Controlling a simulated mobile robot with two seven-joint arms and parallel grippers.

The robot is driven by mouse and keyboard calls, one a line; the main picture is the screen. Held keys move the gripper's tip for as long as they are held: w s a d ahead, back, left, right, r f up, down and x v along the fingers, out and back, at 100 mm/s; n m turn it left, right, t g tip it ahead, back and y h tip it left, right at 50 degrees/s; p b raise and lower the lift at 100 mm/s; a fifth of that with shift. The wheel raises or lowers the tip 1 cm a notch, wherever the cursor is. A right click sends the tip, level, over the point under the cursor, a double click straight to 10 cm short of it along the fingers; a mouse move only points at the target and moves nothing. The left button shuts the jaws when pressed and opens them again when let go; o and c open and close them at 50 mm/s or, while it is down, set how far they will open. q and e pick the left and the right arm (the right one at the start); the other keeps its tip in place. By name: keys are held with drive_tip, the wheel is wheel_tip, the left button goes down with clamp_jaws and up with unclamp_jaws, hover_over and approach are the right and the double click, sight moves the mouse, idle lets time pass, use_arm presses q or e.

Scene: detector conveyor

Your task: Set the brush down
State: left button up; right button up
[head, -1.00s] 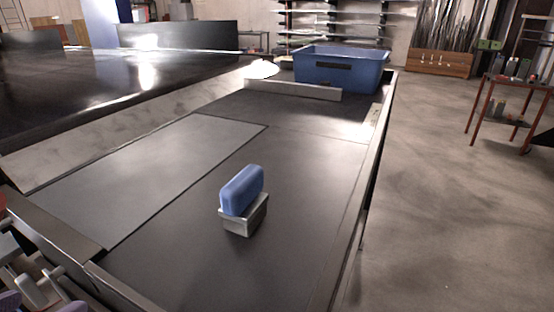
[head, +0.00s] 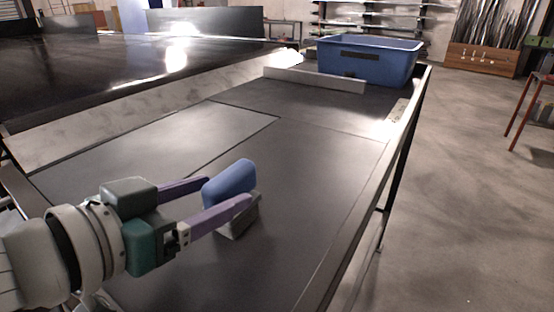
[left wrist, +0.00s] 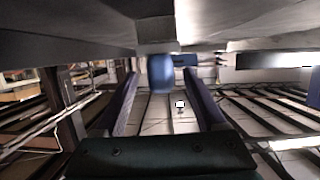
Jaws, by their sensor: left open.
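The blue brush (head: 228,177) stands upright on a small grey metal block-shaped base (head: 240,227) on the dark conveyor surface. My left gripper (head: 227,190) has reached in from the left, with its two purple fingers open. One finger lies behind the brush and the other passes in front of it. In the left wrist view the brush (left wrist: 161,72) shows between the tips of my left gripper (left wrist: 160,80), with gaps on both sides. I cannot tell whether either finger touches it. My right gripper is out of view.
A blue bin (head: 368,60) stands at the far end of the conveyor, behind a low pale bar (head: 315,80). A raised metal rail (head: 372,195) borders the right side. The conveyor surface between the brush and the bar is clear.

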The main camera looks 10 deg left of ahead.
sight(231, 185)
use_arm(q)
drive_tip(key=shift+x, duration=2)
drive_tip(key=shift+r, duration=0.1)
drive_tip(key=shift+c, duration=0.3)
clamp_jaws()
